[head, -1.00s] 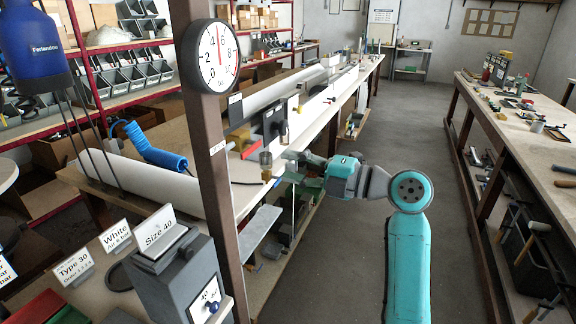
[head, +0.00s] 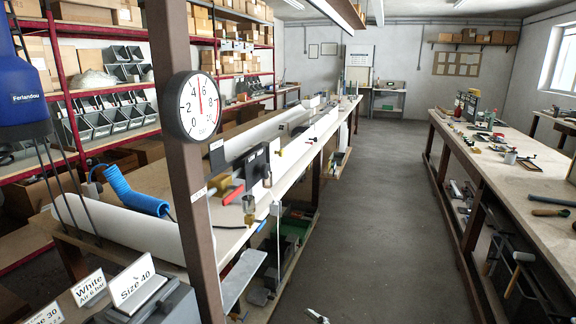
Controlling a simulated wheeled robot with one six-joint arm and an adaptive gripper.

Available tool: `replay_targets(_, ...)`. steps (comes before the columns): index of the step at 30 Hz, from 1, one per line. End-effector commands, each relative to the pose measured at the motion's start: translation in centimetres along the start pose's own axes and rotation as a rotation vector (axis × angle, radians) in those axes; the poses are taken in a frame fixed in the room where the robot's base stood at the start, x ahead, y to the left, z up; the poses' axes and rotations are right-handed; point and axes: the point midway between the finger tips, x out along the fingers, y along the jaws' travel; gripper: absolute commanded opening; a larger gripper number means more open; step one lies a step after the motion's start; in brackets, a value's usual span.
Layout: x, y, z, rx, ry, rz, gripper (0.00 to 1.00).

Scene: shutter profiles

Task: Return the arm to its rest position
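A small grey piece at the bottom edge of the head view looks like the tip of my gripper (head: 316,316). The rest of my arm is below the picture. Too little of the gripper shows to tell whether it is open or shut, or whether it holds anything. It is over the floor, apart from the left workbench (head: 290,170).
A brown post with a round pressure gauge (head: 193,107) stands at the left front. Behind it are a blue coiled hose (head: 135,195) and a long white profile (head: 120,228). The right workbench (head: 480,155) carries tools. The floor aisle (head: 365,210) between is clear.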

Motion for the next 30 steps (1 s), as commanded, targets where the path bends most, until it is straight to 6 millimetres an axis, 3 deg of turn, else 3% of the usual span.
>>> replay_targets(1,-1.2,-1.7,1.2,0.047,-0.037,0.011,0.42)
replay_targets(6,-5.4,-6.0,4.4,0.199,-0.149,0.075,0.42)
replay_targets(15,-14.2,-12.7,7.5,0.420,-0.309,0.206,0.42)
replay_targets(23,-22.4,-17.0,7.7,0.566,-0.400,0.328,0.42)
replay_targets(30,-29.9,-19.6,5.8,0.673,-0.443,0.430,0.42)
